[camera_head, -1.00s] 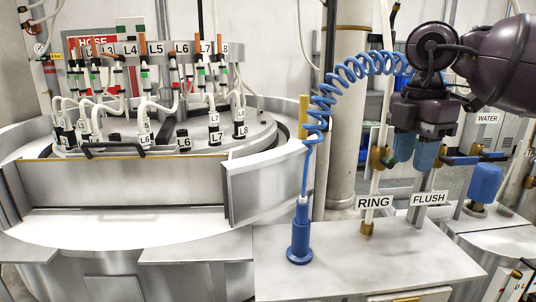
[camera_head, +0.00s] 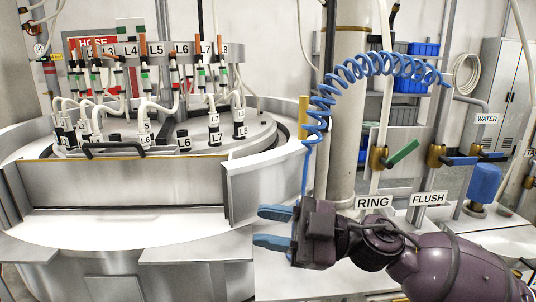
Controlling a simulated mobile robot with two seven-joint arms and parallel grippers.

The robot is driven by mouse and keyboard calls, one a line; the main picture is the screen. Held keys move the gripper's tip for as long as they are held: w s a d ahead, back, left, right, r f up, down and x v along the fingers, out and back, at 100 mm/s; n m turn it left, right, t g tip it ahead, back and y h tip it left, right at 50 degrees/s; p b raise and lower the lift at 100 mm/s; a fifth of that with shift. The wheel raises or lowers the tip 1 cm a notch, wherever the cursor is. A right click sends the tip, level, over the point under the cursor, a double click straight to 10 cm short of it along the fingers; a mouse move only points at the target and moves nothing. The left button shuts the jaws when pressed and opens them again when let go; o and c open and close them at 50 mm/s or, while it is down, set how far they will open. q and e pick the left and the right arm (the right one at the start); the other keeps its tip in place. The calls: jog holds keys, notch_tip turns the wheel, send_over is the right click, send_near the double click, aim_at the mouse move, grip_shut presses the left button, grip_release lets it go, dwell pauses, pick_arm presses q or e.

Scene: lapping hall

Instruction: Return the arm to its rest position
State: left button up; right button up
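My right gripper (camera_head: 264,227) comes in from the lower right, above the front of the grey counter, and points left. Its two blue fingers are spread apart with nothing visible between them. My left gripper is not in view. The gripper and wrist cover the lower end of the coiled blue hose (camera_head: 362,68) and its blue nozzle. The RING valve's green lever (camera_head: 403,151) slants up to the right, clear of the gripper. The FLUSH valve's blue lever (camera_head: 461,161) lies about level.
The round lapping machine (camera_head: 120,183) with its labelled hoses fills the left side. RING (camera_head: 374,202) and FLUSH (camera_head: 428,199) signs stand just behind my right arm. A blue cylinder (camera_head: 483,183) stands at right. Shelves with blue bins (camera_head: 408,84) are behind.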

jog(key=w+d+f+m+t+h, duration=0.2)
jog(key=d+f+m+t+h, duration=0.35)
jog(key=m+t, duration=0.4)
jog(key=w+d+f+m+t+h, duration=0.2)
jog(key=d+f+m+t+h, duration=0.2)
jog(key=d+m+t+h, duration=0.45)
jog(key=s+d+f+m+g+h, duration=0.3)
jog(key=d+f, duration=0.1)
jog(key=f, duration=0.2)
jog(key=s+d+f+m+g+h, duration=0.2)
jog(key=s+d+f+m+h, duration=0.1)
jog(key=f, duration=0.3)
jog(key=s+d+f+g, duration=0.3)
jog(key=s+f+g, duration=0.25)
jog(key=s, duration=0.45)
jog(key=s+d+f+g, duration=0.3)
jog(key=s+f+g, duration=0.1)
jog(key=s+f, duration=0.4)
jog(key=w+f+t, duration=0.6)
jog(key=f+t, duration=0.1)
jog(key=f, duration=0.1)
jog(key=shift+w+f+t, duration=0.15)
jog(key=shift+f+t, duration=0.15)
jog(key=shift+t, duration=0.05)
jog(key=shift+d, duration=0.1)
dwell(2.0)
